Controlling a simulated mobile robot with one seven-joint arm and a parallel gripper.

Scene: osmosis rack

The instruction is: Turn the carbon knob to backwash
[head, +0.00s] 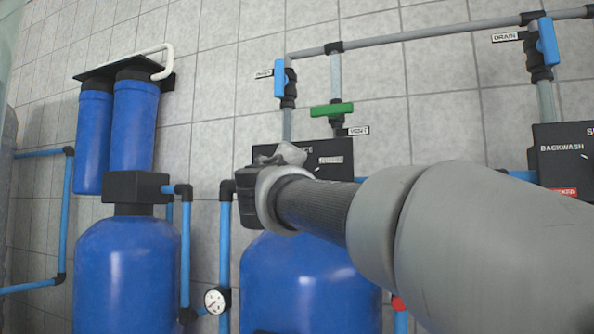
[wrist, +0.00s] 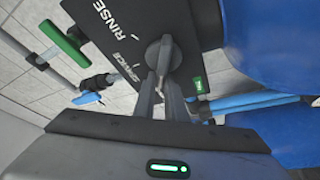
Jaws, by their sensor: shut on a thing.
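The carbon knob (wrist: 158,55) is a grey lever-shaped knob on a black control box (wrist: 110,25), seen close up in the wrist view. My gripper (wrist: 160,88) is shut on the knob's near end, one dark finger on each side. The words RINSE and SERVICE show left of the knob, and a small green label (wrist: 199,86) lies on its right. I cannot tell which word the knob points at, and no BACKWASH mark is legible on this box. In the head view the box (head: 335,150) sits above the middle blue tank (head: 305,285); my arm hides the knob.
A green-handled valve (head: 332,109) and a blue-handled valve (head: 280,78) stand above the box. Another black box (head: 565,160), lettered BACKWASH, is at the right. A blue tank (head: 125,270) with two filter housings stands left. Pipes and a gauge (head: 215,301) run between the tanks.

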